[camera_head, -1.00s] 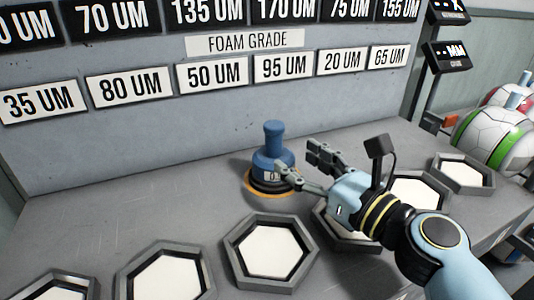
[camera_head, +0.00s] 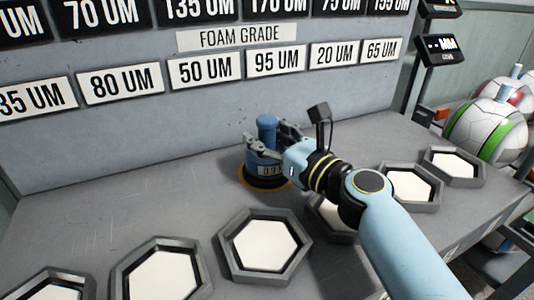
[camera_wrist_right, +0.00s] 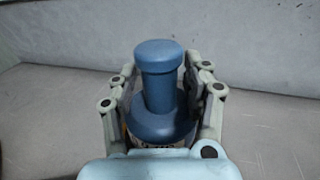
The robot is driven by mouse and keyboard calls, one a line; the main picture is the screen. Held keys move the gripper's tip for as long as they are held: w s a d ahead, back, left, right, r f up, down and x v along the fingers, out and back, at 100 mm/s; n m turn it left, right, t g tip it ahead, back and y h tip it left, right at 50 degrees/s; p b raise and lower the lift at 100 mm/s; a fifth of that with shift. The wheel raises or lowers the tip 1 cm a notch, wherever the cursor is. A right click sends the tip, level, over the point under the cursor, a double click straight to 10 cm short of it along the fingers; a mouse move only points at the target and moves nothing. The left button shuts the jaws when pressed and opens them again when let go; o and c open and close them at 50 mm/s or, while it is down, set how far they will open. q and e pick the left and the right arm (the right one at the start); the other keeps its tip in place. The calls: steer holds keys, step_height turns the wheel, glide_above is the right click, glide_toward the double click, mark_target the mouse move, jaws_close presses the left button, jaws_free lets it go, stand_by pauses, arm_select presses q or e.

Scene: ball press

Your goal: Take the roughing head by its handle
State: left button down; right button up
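The roughing head (camera_head: 267,130) is a blue knob-topped tool with a small number display on its front. It stands upright on a dark round base inside an orange ring on the grey bench. My right gripper (camera_head: 268,143) is around it, one finger on each side of its blue handle. In the right wrist view the handle (camera_wrist_right: 159,80) stands between the two fingers (camera_wrist_right: 160,98). The fingers are spread, with small gaps beside the handle stem; firm contact does not show. My left gripper is not in view.
Several hexagonal trays with white pads, such as the front one (camera_head: 265,245), line the bench front. The back wall (camera_head: 140,135) carries number labels under a foam grade sign (camera_head: 236,37). White balls with coloured stripes (camera_head: 485,132) sit at the right.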

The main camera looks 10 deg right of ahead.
jaws_close()
stand_by(0.4)
steer(key=shift+r, duration=0.1)
